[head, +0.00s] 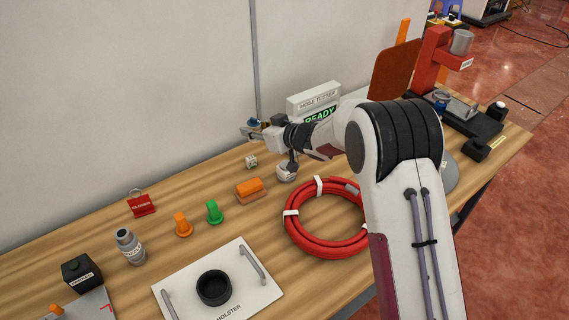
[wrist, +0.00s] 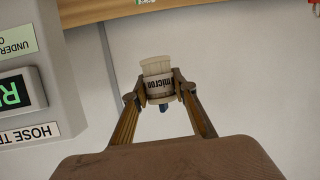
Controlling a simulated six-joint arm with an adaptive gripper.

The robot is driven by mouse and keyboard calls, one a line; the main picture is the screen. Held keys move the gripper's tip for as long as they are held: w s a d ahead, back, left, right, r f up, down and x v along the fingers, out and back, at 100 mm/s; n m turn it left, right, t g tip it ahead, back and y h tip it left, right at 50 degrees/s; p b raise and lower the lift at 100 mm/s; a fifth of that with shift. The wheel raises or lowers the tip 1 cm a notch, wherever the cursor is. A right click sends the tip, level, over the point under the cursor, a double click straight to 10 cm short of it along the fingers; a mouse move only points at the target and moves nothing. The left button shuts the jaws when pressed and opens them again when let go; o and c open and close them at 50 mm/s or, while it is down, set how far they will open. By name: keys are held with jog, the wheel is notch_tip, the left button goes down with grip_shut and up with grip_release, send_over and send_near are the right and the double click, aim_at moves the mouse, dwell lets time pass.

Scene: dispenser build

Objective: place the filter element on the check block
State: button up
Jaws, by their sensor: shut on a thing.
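My gripper (head: 250,130) is raised near the wall, to the left of the hose tester. In the wrist view my gripper (wrist: 160,98) is shut on the filter element (wrist: 157,68), a pale, ribbed cylinder with a band reading "micron". A small blue part shows at its near end, between the fingers. In the head view the filter element is mostly hidden by the gripper. I cannot tell which thing is the check block; no readable label names it.
The hose tester (head: 313,99) reads READY, close beside my gripper. A red hose coil (head: 290,226), orange block (head: 250,192), orange plug (head: 183,228), green plug (head: 214,212), grey bottle (head: 130,247) and white holster plate (head: 182,293) occupy the bench. Bare wood shows between them.

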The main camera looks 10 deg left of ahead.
jog(key=s+d+r, duration=0.1)
jog(key=d+r, duration=0.1)
jog(key=d, duration=0.7)
jog(key=shift+d, duration=0.25)
send_over(286, 171)
jog(key=w, duration=0.2)
jog(key=shift+a+f, duration=0.1)
jog(key=shift+f, duration=2.9)
jog(key=shift+f, duration=1.9)
jog(key=shift+f, duration=0.1)
jog(key=o, duration=1.1)
